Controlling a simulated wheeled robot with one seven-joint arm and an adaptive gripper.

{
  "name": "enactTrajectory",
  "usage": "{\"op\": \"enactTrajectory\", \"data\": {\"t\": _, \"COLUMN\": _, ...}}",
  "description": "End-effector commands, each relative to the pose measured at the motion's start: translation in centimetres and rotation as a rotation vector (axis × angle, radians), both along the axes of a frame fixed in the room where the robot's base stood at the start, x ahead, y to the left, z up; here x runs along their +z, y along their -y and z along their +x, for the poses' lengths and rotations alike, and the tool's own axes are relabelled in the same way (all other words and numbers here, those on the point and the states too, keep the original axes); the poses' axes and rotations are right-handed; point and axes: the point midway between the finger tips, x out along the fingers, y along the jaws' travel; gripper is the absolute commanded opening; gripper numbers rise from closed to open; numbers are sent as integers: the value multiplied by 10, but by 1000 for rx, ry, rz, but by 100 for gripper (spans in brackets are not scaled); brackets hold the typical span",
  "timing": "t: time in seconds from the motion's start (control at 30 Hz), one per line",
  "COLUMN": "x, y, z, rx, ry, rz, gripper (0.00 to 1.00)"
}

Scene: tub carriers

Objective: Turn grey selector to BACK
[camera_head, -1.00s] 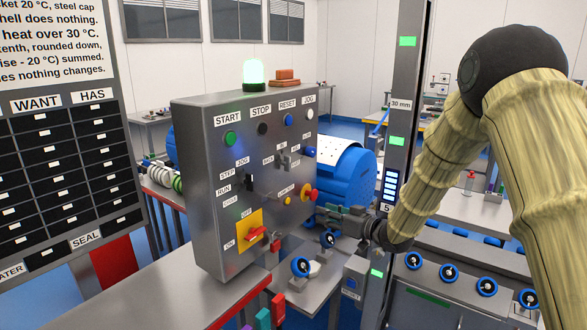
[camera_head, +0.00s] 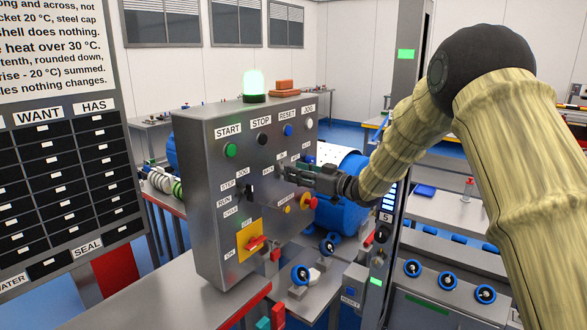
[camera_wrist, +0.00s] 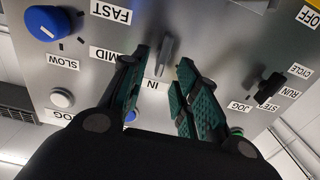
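The grey selector (camera_wrist: 166,56) is a narrow grey handle on the control panel, seen upside down in the wrist view. Its handle lies roughly in line with the IN label (camera_wrist: 151,85). My gripper (camera_wrist: 162,61) is open, with its green ribbed fingers on either side of the handle; I cannot tell whether they touch it. In the head view my gripper (camera_head: 288,173) is at the panel face and partly hides the selector. The BACK label (camera_head: 268,171) is just left of the fingertips there.
A red-handled switch (camera_head: 255,243) sits lower down. A dark post (camera_head: 405,90) stands right of the panel.

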Motion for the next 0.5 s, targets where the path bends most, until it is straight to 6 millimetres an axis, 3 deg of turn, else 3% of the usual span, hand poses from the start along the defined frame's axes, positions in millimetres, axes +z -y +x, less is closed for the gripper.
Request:
{"op": "enactTrajectory", "data": {"t": 0.2, "x": 0, "y": -17, "z": 11, "rx": 1, "ry": 0, "rz": 0, "gripper": 30}}
{"op": "enactTrajectory", "data": {"t": 0.5, "x": 0, "y": -19, "z": 14, "rx": 0, "ry": 1, "rz": 1, "gripper": 30}}
